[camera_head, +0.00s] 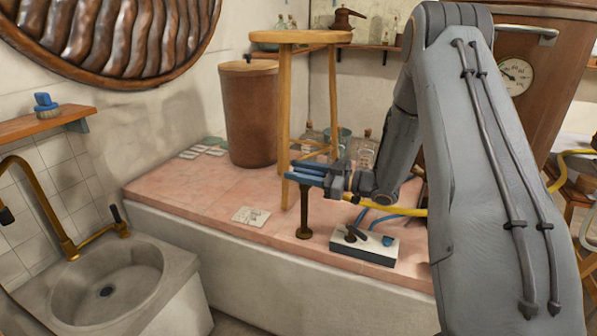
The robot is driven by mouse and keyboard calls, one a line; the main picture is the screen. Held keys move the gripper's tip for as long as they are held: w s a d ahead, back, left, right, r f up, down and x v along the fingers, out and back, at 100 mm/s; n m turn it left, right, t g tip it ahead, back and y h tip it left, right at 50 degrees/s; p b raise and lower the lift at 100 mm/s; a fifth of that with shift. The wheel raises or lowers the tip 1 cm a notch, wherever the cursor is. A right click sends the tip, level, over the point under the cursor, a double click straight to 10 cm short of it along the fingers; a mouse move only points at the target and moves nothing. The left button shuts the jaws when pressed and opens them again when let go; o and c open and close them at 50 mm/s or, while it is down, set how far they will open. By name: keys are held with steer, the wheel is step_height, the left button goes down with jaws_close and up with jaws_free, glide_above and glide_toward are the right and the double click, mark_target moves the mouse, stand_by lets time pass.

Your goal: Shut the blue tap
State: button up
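A white block (364,247) lies on the pink tiled bench near its front edge. It carries a dark lever (355,234) and a small blue part (388,241), which looks like the blue tap. Whether that tap is open or shut is too small to tell. A blue hose (378,219) and a yellow hose (400,211) run behind the block. My gripper (306,173) has blue fingers pointing left, held above and to the left of the block. A gap shows between the fingers and nothing is seen in them. It is apart from the block.
A dark brown post (304,217) stands just below my gripper. A wooden stool (284,110) and a brown bin (248,115) stand on the bench behind. A white card (251,216) lies on bare tiles at left. A stone sink (105,290) is at lower left.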

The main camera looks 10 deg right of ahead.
mark_target(324, 175)
steer(key=shift+v, duration=3.9)
steer(key=shift+r, duration=0.1)
